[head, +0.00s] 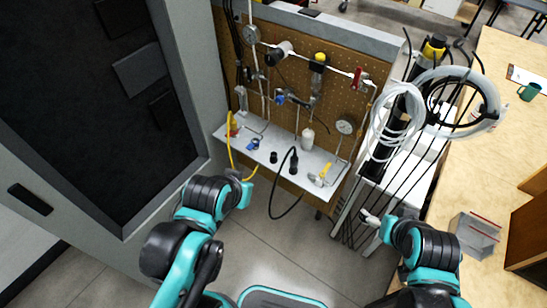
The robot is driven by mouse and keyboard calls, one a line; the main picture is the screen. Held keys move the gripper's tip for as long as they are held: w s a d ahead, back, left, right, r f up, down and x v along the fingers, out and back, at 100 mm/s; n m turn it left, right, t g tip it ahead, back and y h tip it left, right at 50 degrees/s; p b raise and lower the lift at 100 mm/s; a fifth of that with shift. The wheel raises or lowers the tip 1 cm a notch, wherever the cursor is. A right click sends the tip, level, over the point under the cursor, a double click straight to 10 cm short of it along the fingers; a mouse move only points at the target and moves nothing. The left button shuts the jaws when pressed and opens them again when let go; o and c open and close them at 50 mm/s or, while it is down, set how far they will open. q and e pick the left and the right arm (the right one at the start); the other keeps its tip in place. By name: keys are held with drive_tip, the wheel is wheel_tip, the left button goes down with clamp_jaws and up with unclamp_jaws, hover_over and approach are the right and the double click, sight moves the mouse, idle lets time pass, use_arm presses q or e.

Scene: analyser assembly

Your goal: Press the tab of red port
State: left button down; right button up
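A small red and yellow fitting (233,127) stands at the left end of the grey shelf (265,140), with a yellow hose (231,155) running down from it. A red part (359,77) sits on the pipework at the upper right of the pegboard. I cannot tell which of these is the red port, and no tab can be made out. My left gripper (236,174) is below the shelf's front left edge, near the yellow hose; its fingers are too small and hidden to read. My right gripper (368,217) is low beside the white cart, its fingertips unclear.
The pegboard (290,85) carries pipes, gauges and valves. A black cable (283,208) loops below the shelf. A grey cabinet (190,80) stands at left. A cart (405,170) with coiled hoses and a wooden table (460,180) are at right. Floor below the shelf is open.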

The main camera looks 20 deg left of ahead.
idle(0.3)
clamp_jaws()
idle(1.3)
